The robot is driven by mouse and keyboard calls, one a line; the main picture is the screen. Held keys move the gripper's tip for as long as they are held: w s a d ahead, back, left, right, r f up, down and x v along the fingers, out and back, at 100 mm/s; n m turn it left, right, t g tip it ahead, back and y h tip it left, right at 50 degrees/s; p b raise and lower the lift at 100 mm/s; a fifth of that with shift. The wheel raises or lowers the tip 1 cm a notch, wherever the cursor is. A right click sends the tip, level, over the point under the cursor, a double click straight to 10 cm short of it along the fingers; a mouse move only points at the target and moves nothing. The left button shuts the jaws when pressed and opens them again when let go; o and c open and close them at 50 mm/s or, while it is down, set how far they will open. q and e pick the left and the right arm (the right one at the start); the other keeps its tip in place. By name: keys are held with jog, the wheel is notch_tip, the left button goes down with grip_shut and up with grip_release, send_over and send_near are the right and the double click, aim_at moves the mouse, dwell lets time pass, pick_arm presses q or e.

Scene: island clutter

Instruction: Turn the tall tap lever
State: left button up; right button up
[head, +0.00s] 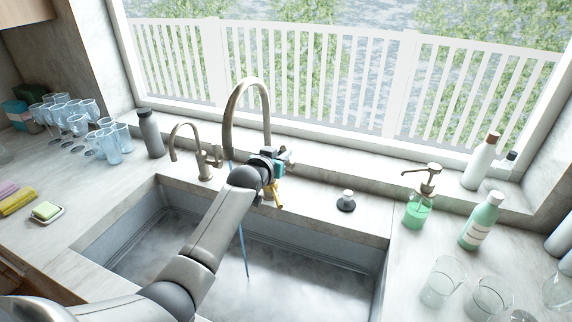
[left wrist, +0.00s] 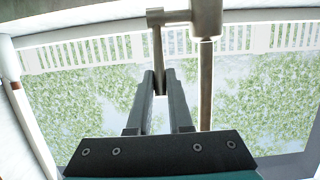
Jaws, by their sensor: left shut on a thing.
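The tall tap (head: 236,98) is a brushed metal gooseneck behind the sink. Its lever (head: 287,155) is at the right side of its body, partly hidden by my left gripper (head: 279,161). In the left wrist view, the thin lever (left wrist: 158,50) hangs from the tap body (left wrist: 205,18) and its end is between the two dark fingers (left wrist: 159,80). My left gripper is shut on the lever. A thin blue streak (head: 243,250), perhaps water, shows over the sink beside my forearm. My right gripper is not in view.
A shorter tap (head: 187,127) and a dark bottle (head: 150,133) stand left of the tall tap. Several glasses (head: 88,110) crowd the left counter. A black stopper (head: 346,200), a green soap dispenser (head: 418,211) and bottles stand to the right. The sink (head: 330,285) is open below.

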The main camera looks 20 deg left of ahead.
pick_arm(q)
jog(key=shift+w, duration=0.1)
grip_shut()
jog(key=shift+w+r+g, duration=0.45)
jog(key=shift+w+g, duration=0.3)
jog(key=shift+g, duration=0.25)
jog(key=w+g, duration=0.1)
jog(key=g, duration=0.1)
jog(key=w+g, duration=0.1)
jog(key=shift+w+a+r+g, duration=0.1)
jog(key=shift+w+r+g, duration=0.15)
jog(key=shift+w+g, duration=0.1)
jog(key=shift+o, duration=2.4)
grip_release()
jog(key=shift+f, duration=0.1)
jog(key=o, duration=0.3)
jog(key=shift+r, duration=0.2)
jog(key=shift+p+v, duration=0.35)
jog(key=shift+v, duration=0.65)
jog(key=v, duration=1.3)
jog(key=shift+s+a, duration=0.1)
jog(key=shift+a, duration=0.05)
